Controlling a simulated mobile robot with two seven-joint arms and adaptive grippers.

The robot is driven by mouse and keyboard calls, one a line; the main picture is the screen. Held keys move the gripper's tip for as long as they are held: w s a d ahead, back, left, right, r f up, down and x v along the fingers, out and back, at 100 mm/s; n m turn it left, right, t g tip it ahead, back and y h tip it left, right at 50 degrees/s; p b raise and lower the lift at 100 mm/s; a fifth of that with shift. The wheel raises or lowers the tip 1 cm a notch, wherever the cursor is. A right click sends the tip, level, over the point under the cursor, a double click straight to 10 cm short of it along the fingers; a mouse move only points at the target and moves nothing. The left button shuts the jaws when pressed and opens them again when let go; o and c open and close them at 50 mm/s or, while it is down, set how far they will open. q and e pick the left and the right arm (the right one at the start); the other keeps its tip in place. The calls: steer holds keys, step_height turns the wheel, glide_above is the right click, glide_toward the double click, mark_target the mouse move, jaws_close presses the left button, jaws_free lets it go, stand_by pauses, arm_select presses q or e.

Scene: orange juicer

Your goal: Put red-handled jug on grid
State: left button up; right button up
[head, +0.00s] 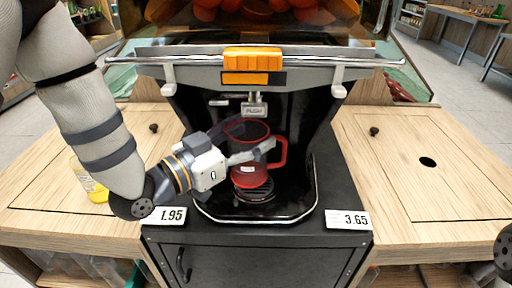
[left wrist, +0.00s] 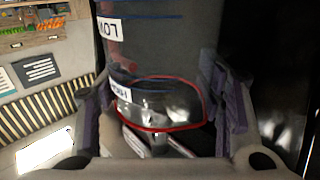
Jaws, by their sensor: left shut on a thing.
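The red-handled jug (head: 243,172) is upright in the dark bay of the juicer, under the PUSH tap (head: 254,108). Its red handle (head: 281,155) faces right. The round slotted grid (head: 256,194) is at the jug's foot and partly covered by it; I cannot tell if they touch. My left gripper (head: 252,146) reaches in from the left and is shut on the jug. In the left wrist view the clear jug body (left wrist: 165,45), with white labels and a red-edged base, lies between the two fingers.
The juicer's orange-fronted bar (head: 253,66) spans above the bay. A yellow-filled container (head: 92,184) is behind my left arm. Price tags (head: 347,219) line the black cabinet's front edge. The wooden counter (head: 430,190) at right is mostly clear.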

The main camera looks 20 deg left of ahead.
arm_select(q)
steer(key=shift+w+d, duration=0.2)
steer(key=shift+w, duration=0.15)
steer(key=shift+w+d, duration=0.3)
steer(key=shift+w, duration=0.15)
step_height(320, 180, down, 4)
steer(key=shift+r+b, duration=0.1)
steer(key=shift+b, duration=0.35)
steer(key=shift+a+r, duration=0.1)
steer(key=shift+r, duration=0.1)
arm_select(e)
steer(key=shift+s+f, duration=0.45)
arm_select(q)
steer(key=shift+f, duration=0.2)
steer(key=o, duration=0.9)
steer(key=shift+o, duration=0.2)
